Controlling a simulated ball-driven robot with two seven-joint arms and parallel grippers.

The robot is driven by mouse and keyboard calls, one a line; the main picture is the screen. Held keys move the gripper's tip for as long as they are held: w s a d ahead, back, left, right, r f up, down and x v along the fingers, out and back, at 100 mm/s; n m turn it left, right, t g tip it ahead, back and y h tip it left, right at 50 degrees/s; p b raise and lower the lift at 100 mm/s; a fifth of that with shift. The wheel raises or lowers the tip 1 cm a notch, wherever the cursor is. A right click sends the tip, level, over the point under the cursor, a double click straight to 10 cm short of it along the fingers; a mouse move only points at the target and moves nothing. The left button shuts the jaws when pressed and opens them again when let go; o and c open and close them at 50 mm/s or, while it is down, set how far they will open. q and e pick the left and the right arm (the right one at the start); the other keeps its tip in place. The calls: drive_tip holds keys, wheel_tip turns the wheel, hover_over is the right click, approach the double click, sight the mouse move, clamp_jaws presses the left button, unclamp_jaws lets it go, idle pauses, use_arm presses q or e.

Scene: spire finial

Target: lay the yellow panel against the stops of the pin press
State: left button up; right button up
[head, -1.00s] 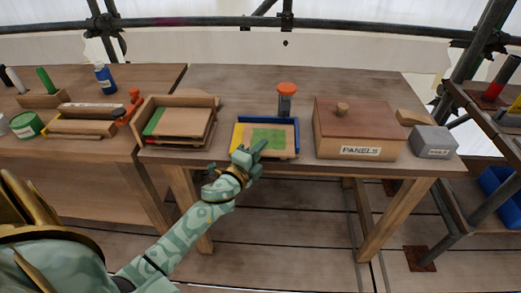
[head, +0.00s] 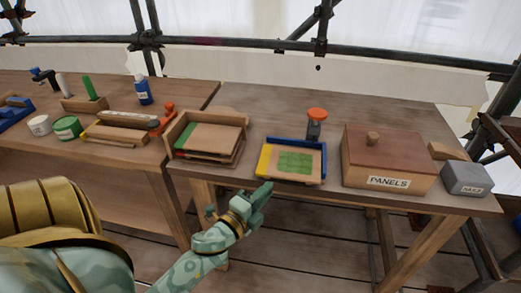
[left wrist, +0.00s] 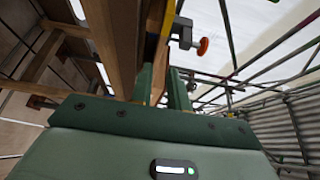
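The pin press (head: 311,143) is a low tray on the table with blue stops along its back and right side. A tan board with a green square (head: 295,162) lies in it. Yellow shows as a strip (head: 263,160) along the press's left side; I cannot tell whether it is the yellow panel or part of the press. My left gripper (head: 264,190) is in front of the table edge, below and left of the press, apart from it. Its fingers (left wrist: 166,85) are spread with a gap, and I see nothing held. My right gripper is out of view.
An orange-topped post (head: 315,125) stands behind the press. A lidded box labelled PANELS (head: 388,182) stands to its right, then a grey box (head: 467,179). An open wooden tray of boards (head: 240,118) is to the left. The table is clear behind.

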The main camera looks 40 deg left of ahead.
use_arm(q)
drive_tip(key=s+d+f+n+g, duration=0.25)
drive_tip(key=s+f, duration=0.35)
drive_tip(key=f, duration=0.5)
drive_tip(key=s+d+f+n+g+h, duration=0.1)
drive_tip(key=s+f+n+g, duration=0.3)
drive_tip(key=f, duration=0.6)
drive_tip(key=s+d+f+n+g, duration=0.1)
drive_tip(key=s+d+f+g, duration=0.15)
drive_tip(key=s+f, duration=0.65)
drive_tip(key=s+f+n+g, duration=0.3)
drive_tip(key=s+f, duration=0.4)
drive_tip(key=s, duration=0.7)
drive_tip(key=s+d+f+n+g, duration=0.1)
drive_tip(key=s+f+n+g, duration=0.2)
drive_tip(key=s, duration=1)
wheel_tip(320, 180, down, 4)
drive_tip(key=g, duration=0.3)
drive_tip(key=shift+s+d+h, duration=0.2)
drive_tip(key=shift+s+h, duration=0.1)
drive_tip(key=shift+s, duration=0.1)
